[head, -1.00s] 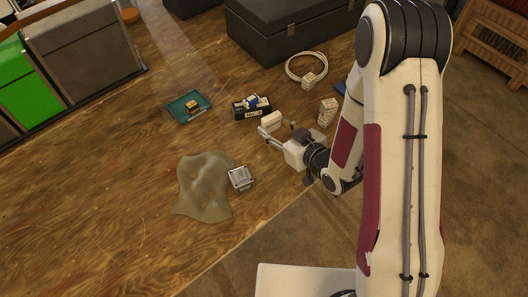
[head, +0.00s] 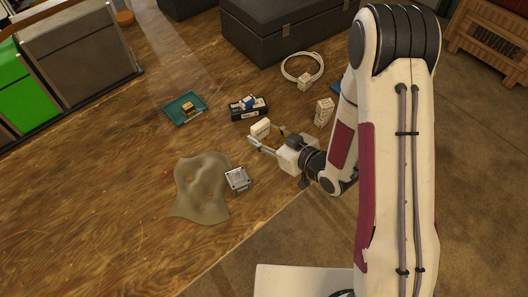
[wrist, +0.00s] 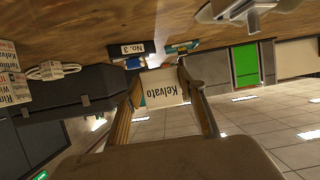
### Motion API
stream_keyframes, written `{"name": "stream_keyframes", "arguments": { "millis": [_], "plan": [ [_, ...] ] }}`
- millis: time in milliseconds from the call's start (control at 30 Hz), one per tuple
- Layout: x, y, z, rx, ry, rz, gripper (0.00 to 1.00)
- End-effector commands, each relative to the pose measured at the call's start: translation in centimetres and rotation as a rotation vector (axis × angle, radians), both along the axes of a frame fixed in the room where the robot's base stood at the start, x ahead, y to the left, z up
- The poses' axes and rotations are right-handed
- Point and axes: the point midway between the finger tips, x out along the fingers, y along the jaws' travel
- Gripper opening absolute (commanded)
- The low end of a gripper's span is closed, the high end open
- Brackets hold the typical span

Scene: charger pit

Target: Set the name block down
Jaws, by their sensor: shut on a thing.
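The name block (head: 260,128) is a small cream-white block. In the wrist view it shows the word "Kelvato" upside down on its face (wrist: 163,92). My gripper (head: 266,139) is shut on it, with one finger on each side. The wrist view also shows both fingers around the block (wrist: 165,100). The block is over the wooden table in front of the black "No.3" box; I cannot tell whether its underside touches the table.
The black "No.3" box (head: 248,114) bears a blue item. A teal tray (head: 174,115) stands left of it. A metal box (head: 238,179) lies beside an olive cloth (head: 202,185). A printed block (head: 324,112) and a coiled white cable (head: 284,69) are right. Bare table lies between tray and cloth.

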Motion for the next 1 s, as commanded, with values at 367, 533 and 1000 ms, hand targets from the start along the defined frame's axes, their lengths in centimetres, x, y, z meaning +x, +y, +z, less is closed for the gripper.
{"name": "stream_keyframes", "arguments": {
  "millis": [367,533,1000],
  "plan": [
    [0.0,0.0,-3.5,0.001,0.002,-0.001,0.18],
    [0.0,0.0,-4.4,0.001,-0.001,0.000,0.18],
    [0.0,0.0,-4.7,0.001,-0.001,0.000,0.18]
  ]
}}
